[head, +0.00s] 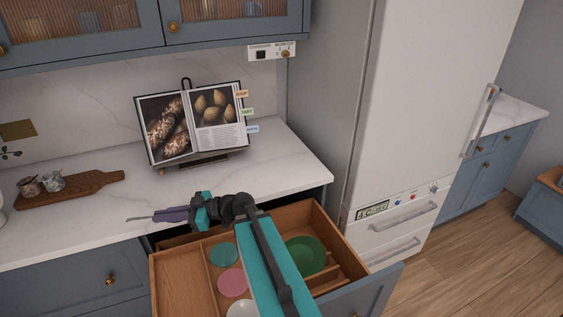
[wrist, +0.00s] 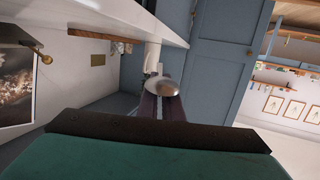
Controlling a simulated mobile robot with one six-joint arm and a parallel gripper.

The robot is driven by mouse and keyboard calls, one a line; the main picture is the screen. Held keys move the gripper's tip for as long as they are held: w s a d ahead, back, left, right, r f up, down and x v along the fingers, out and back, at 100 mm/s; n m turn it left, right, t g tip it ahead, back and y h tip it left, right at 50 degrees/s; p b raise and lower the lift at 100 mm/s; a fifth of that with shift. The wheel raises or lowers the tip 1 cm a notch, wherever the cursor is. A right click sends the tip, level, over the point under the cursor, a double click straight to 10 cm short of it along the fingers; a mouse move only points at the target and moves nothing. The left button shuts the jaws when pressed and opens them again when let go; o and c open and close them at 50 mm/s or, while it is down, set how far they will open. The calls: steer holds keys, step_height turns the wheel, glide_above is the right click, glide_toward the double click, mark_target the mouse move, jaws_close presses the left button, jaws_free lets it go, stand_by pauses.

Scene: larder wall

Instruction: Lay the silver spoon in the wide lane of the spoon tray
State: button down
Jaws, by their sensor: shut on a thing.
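The silver spoon (wrist: 162,87) shows its rounded, shiny bowl at the finger ends in the wrist view. My gripper (head: 168,214) is shut on it, with purple fingers pointing left in the head view. A thin grey end of the spoon (head: 137,218) sticks out to the left of the fingers. The gripper appears above the counter's front edge, at the back left of the open drawer. I cannot make out a separate spoon tray. The wooden drawer (head: 177,283) has dividers forming lanes, partly hidden by my arm.
In the drawer lie a teal disc (head: 223,254), a pink disc (head: 233,283), a white disc (head: 241,310) and a green dish (head: 305,255). A cookbook (head: 195,122) on a stand and a cutting board (head: 85,186) with jars rest on the counter. A fridge (head: 410,110) stands right.

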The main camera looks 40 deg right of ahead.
steer(key=s+d+m+t+h+p, duration=0.2)
steer(key=s+d+m+h+p, duration=0.1)
steer(key=d, duration=0.9)
steer(key=s+d+m+t+h+p, duration=0.1)
steer(key=s+d+m+h+p, duration=0.2)
steer(key=d, duration=1)
steer(key=s+d+m+t+h+p, duration=0.2)
steer(key=s+d+h, duration=0.4)
steer(key=d, duration=0.7)
steer(key=s+m+p, duration=0.1)
steer(key=p, duration=0.1)
steer(key=shift+m+t+p, duration=0.3)
steer(key=shift+m, duration=0.1)
steer(key=shift+w+f+b, duration=0.1)
steer(key=shift+f+b, duration=0.1)
steer(key=shift+b, duration=0.5)
steer(key=w+d+b, duration=0.1)
steer(key=b, duration=0.6)
steer(key=shift+d+f, duration=0.1)
steer(key=shift+d, duration=0.05)
steer(key=b, duration=0.5)
steer(key=shift+w+d, duration=0.1)
steer(key=shift+d, duration=0.15)
steer(key=b, duration=0.5)
steer(key=shift+d+b, duration=0.15)
steer(key=shift+b, duration=0.15)
